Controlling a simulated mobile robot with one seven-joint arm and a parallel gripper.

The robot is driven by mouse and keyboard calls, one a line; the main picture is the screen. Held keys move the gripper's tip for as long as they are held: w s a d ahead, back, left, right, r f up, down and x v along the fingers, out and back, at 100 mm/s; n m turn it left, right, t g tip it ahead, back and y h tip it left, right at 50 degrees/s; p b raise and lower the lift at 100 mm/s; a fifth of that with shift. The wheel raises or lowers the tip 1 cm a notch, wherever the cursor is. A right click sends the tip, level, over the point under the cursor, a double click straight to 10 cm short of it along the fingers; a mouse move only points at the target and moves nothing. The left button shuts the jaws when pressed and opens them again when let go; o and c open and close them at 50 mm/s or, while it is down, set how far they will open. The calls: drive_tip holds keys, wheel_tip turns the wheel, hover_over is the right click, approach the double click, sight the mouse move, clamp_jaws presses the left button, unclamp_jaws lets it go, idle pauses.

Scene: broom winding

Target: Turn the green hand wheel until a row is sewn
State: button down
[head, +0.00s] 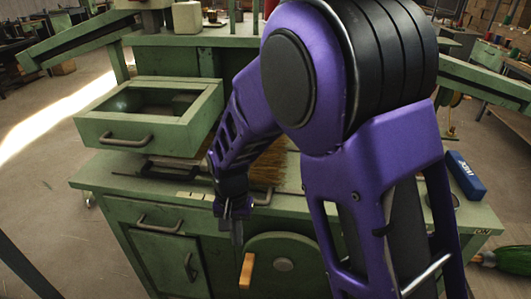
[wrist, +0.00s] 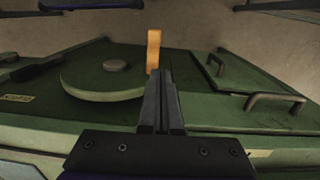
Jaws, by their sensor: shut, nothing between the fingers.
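The green hand wheel (head: 290,254) is on the front of the green machine, partly hidden by my arm. Its orange wooden handle (head: 247,270) sticks out at the wheel's left side in the head view. The wheel (wrist: 100,82) and the upright handle (wrist: 153,50) also show in the wrist view. My gripper (head: 238,240) points down just above and left of the handle. Its fingers (wrist: 162,85) are shut and empty, with tips close to the handle; I cannot tell if they touch. Tan broom bristles (head: 263,169) lie on the machine top behind my arm.
An open green drawer box (head: 150,135) stands on the left of the machine top. A cupboard door (head: 170,262) with a bar handle is left of the wheel. A blue box (head: 465,175) lies at the right. Open floor shows at the left.

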sight(242, 274)
drive_tip(key=f, duration=0.4)
drive_tip(key=s+f+b, duration=0.1)
drive_tip(key=f, duration=0.3)
drive_tip(key=f+b, duration=0.1)
drive_tip(key=f, duration=0.2)
drive_tip(key=shift+s+d+f, duration=0.2)
drive_tip(key=shift+d+f, duration=0.1)
drive_tip(key=shift+f, duration=0.1)
